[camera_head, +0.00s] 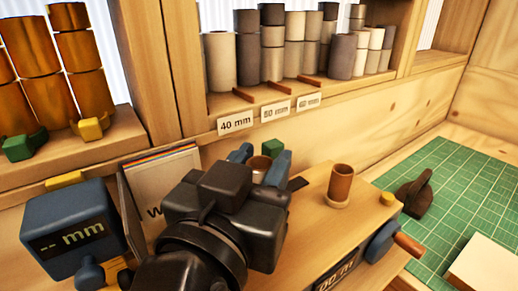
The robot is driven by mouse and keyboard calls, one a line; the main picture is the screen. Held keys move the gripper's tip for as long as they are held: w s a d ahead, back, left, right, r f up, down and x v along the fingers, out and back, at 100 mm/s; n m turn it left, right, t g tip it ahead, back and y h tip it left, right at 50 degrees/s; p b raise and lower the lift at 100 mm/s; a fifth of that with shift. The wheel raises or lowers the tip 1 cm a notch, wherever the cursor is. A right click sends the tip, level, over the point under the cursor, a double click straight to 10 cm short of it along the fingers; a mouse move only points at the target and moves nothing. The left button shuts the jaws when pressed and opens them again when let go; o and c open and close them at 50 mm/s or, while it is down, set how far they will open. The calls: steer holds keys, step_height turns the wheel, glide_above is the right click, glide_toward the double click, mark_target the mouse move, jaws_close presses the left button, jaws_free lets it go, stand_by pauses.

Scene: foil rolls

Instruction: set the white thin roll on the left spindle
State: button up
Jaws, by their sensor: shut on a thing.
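My gripper (262,160) is at bottom centre, over the wooden machine. Its blue fingers are shut on a small roll (272,147), of which only a little of the top shows between them. I cannot clearly tell its colour or whether it touches a spindle. The left spindle is not visible; my gripper covers the left part of the machine top. To the right, a copper-brown cylinder (341,182) stands upright on a pale round base on the machine (310,210). I cannot tell whether it is a bare spindle or a roll.
Grey and white rolls (248,60) stand on the shelf behind, above a "40 mm" label (235,122). Copper rolls (80,65) are at left. A blue "mm" gauge (72,230) stands lower left. A green mat (465,195) with a dark tool (415,195) lies right.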

steer(key=shift+f+b, duration=2.15)
steer(key=shift+f, duration=0.15)
steer(key=o, duration=1.1)
steer(key=b+v, duration=0.1)
steer(key=v, duration=0.6)
steer(key=shift+s+a+b, duration=0.15)
steer(key=shift+s+b, duration=0.25)
